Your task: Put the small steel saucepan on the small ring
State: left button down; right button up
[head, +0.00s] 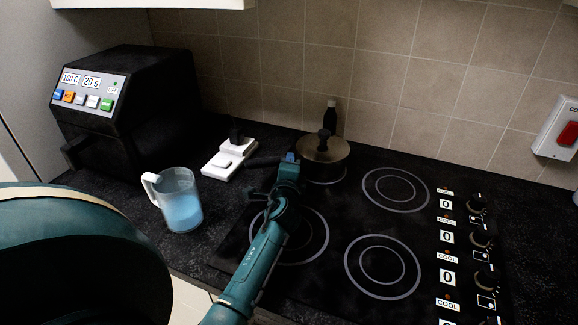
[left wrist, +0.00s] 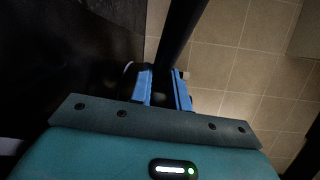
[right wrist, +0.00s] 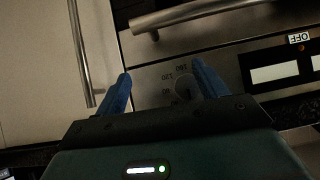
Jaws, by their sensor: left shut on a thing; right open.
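The small steel saucepan (head: 325,150), lidded with a dark knob, is at the back left of the black hob, with its dark handle (head: 264,161) pointing left. My left gripper (head: 289,158) is shut on the handle, which also shows as a dark bar between the blue fingers (left wrist: 166,88) in the left wrist view. The saucepan is over the back-left ring (head: 327,182), whose front edge shows beneath it. I cannot tell whether the base touches the glass. My right gripper (right wrist: 163,76) is open and empty in front of the oven panel, in the right wrist view only.
Other hob rings are bare: back right (head: 395,190), front right (head: 382,266), and front left, partly behind my left arm. A dark bottle (head: 331,115) stands behind the saucepan. A jug of blue liquid (head: 178,200), a white socket block (head: 229,158) and a black appliance (head: 130,105) are left.

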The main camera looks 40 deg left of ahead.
pick_arm(q)
jog(key=shift+r, duration=0.15)
jog(key=c, duration=1.7)
grip_release()
jog(key=shift+f, duration=0.2)
jog(key=o, duration=0.4)
jog(key=shift+r, duration=0.2)
jog(key=shift+f, duration=0.1)
